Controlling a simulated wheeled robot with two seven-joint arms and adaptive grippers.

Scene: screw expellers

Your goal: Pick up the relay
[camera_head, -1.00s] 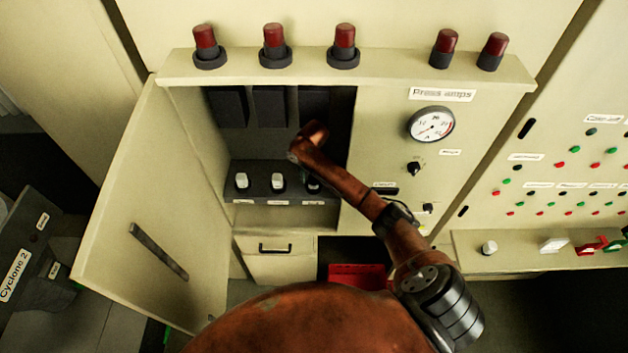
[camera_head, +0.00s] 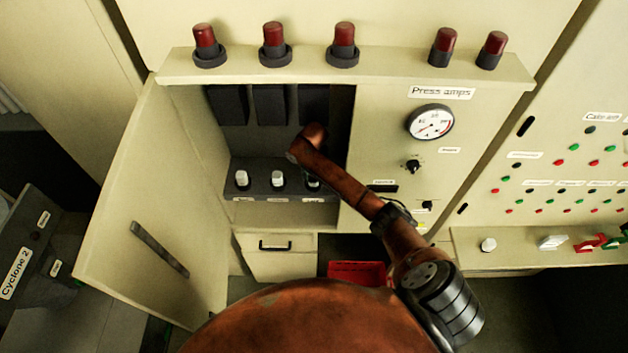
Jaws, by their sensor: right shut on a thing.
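Three black box-shaped relays hang in a row inside the open cabinet: the left relay (camera_head: 228,104), the middle relay (camera_head: 270,104) and the right relay (camera_head: 313,100). My right arm reaches into the cabinet, and its wrist end lies just below and in front of the right relay. My right gripper (camera_head: 314,130) is mostly hidden by the wrist; it is shut on the right relay, whose lower part is covered. I cannot make out the fingers. The relay appears to hang level with the other two. My left gripper is out of view.
The cabinet door (camera_head: 150,210) stands open on the left. A black ledge with several switches (camera_head: 278,180) lies below the relays, close under my arm. A gauge panel (camera_head: 430,122) bounds the opening on the right. A red bin (camera_head: 357,272) sits below.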

